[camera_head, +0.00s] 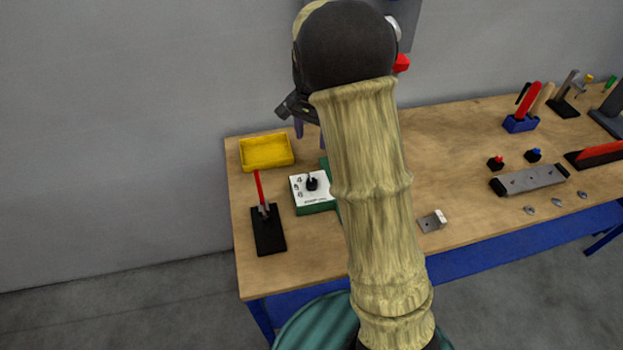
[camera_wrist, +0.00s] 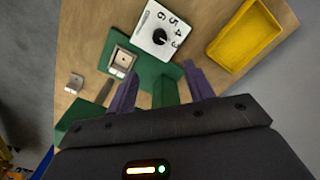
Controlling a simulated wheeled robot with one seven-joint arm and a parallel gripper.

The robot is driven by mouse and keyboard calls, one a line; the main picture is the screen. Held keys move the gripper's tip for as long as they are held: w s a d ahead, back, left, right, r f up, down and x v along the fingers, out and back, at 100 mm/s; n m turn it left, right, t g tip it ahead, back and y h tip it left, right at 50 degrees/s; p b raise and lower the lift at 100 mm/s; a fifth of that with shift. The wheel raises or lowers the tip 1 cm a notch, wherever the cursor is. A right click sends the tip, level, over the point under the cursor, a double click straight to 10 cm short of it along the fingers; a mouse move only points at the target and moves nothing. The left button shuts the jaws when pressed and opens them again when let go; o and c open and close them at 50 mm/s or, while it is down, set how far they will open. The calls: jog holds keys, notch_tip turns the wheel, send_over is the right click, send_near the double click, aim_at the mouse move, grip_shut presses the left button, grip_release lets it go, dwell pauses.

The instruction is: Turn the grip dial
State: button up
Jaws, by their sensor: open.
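The grip dial is a black knob (camera_head: 312,183) on a white plate (camera_head: 325,199) with numbers printed around it. The plate is on a green base at the table's left part. In the wrist view the knob (camera_wrist: 159,37) is near the top middle, with the numbers 3 to 6 beside it. My gripper (camera_wrist: 160,68) has its two purple fingers spread apart, with nothing held between them. The fingers point toward the dial plate and are apart from the knob. In the head view my arm hides most of the gripper and part of the green base.
A yellow tray (camera_head: 267,168) sits behind the dial, and a black stand (camera_head: 268,232) with a red rod is left of it. A small metal bracket (camera_head: 432,221) lies right of my arm. A square metal fixture (camera_wrist: 122,60) is beside the dial. Tools crowd the table's right.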

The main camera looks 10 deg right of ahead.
aim_at(312, 182)
notch_tip(312, 182, down, 16)
jog(key=p, duration=0.3)
jog(key=shift+s+d+r, duration=0.1)
jog(key=shift+s, duration=0.05)
jog(key=shift+f, duration=0.7)
jog(key=c, duration=1)
